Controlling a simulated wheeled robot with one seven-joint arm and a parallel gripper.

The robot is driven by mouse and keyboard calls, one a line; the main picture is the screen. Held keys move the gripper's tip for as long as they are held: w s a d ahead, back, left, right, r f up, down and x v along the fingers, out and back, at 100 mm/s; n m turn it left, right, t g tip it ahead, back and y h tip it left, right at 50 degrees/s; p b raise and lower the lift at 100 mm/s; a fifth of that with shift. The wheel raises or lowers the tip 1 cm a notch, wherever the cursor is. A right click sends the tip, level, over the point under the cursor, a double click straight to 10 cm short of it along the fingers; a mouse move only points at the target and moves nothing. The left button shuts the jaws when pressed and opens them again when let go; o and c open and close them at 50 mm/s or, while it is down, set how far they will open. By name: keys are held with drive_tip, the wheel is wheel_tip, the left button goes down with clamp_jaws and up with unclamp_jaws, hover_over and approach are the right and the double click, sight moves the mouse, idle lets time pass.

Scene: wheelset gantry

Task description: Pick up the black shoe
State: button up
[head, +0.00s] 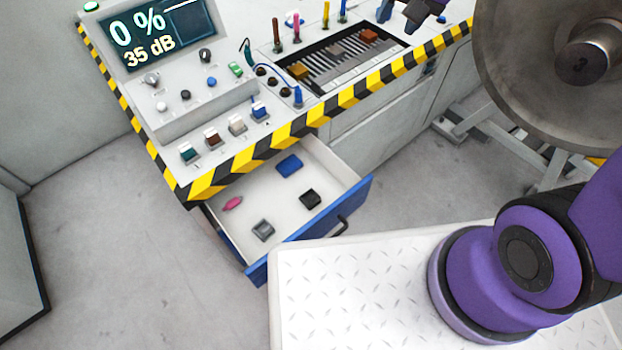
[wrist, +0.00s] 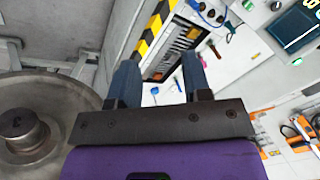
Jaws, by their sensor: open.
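The black shoe (head: 310,199) is a small dark block lying in the right part of the open drawer (head: 262,207) in the head view. My gripper (head: 412,12) is partly cut off at the top edge of the head view, above the console's far side and well apart from the shoe. In the wrist view my gripper (wrist: 160,70) shows two dark fingers spread wide with nothing held between them. I cannot make out the black shoe for certain in the wrist view.
The drawer also holds a blue block (head: 289,165), a grey block (head: 263,230) and a pink piece (head: 232,203). The striped console edge (head: 262,152) overhangs the drawer's back. A large metal wheel (head: 540,75) stands at the right. Grey floor beside the drawer is clear.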

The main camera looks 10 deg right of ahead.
drive_tip(key=w+a+f+m+g, duration=0.1)
drive_tip(key=w+a+f, duration=0.15)
drive_tip(key=f, duration=0.35)
drive_tip(key=w+a+f+m, duration=0.1)
drive_tip(key=w+a+f, duration=0.15)
drive_tip(key=f, duration=0.25)
drive_tip(key=m+g, duration=0.3)
drive_tip(key=m, duration=0.3)
approach(315, 197)
drive_tip(key=shift+h, duration=0.5)
drive_tip(key=f, duration=0.1)
drive_tip(key=a+f, duration=0.1)
drive_tip(key=f, duration=0.2)
drive_tip(key=shift+s+a+f, duration=0.1)
drive_tip(key=shift+a+f, duration=0.2)
drive_tip(key=shift+f, duration=0.05)
drive_tip(key=shift+s+a+f, duration=0.15)
drive_tip(key=shift+f, duration=1.3)
drive_tip(key=shift+s+a+f, duration=0.15)
drive_tip(key=shift+f, duration=1.3)
clamp_jaws()
